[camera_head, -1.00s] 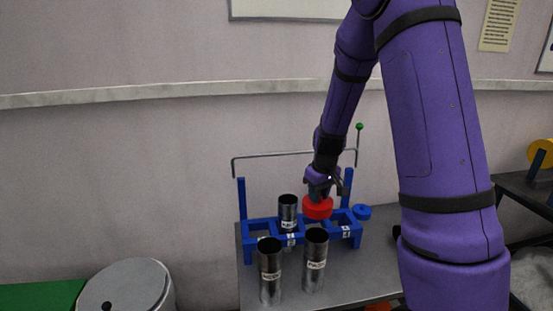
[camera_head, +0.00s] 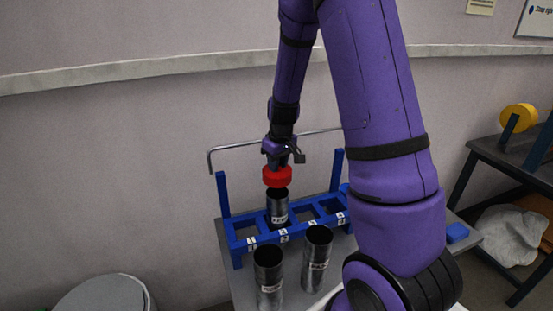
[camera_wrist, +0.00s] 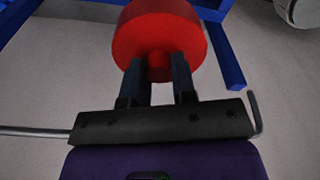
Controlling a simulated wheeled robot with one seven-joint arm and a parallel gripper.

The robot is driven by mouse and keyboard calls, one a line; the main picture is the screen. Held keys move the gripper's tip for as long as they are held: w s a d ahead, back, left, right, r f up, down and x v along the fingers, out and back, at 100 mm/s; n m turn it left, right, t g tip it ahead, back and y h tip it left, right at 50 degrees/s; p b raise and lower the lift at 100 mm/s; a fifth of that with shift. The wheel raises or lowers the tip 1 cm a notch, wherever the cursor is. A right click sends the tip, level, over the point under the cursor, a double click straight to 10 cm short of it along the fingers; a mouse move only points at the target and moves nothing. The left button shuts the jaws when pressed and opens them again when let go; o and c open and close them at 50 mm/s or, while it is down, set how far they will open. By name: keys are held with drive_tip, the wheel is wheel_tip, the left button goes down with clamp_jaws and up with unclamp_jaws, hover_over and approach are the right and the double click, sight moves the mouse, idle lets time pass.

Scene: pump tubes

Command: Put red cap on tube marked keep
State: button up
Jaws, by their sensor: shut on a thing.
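The red cap (camera_head: 277,177) is held in my gripper (camera_head: 277,163), whose fingers are shut on its knob. In the wrist view the red cap (camera_wrist: 160,38) fills the space beyond my gripper (camera_wrist: 158,72). In the head view the cap is right above a dark metal tube (camera_head: 278,208) that stands upright in the blue rack (camera_head: 243,242). I cannot tell whether cap and tube touch. Two more open tubes, a left one (camera_head: 268,275) and a right one (camera_head: 317,258), stand in front of the rack. Each tube has a white label; the lettering is too small to read surely.
A bent metal rod (camera_head: 225,153) runs behind the rack, close to my gripper. A blue block (camera_head: 457,232) lies at the table's right. A grey round lid (camera_head: 105,296) is at lower left. A side table (camera_head: 484,150) with a yellow wheel (camera_head: 518,117) stands at right.

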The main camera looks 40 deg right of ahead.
sight(277, 191)
drive_tip(key=shift+f, duration=3.95)
drive_tip(key=o, duration=1)
drive_tip(key=r, duration=0.3)
drive_tip(key=s+r, duration=0.1)
drive_tip(key=r, duration=0.6)
drive_tip(key=shift+s+r, duration=0.2)
drive_tip(key=shift+r, duration=0.15)
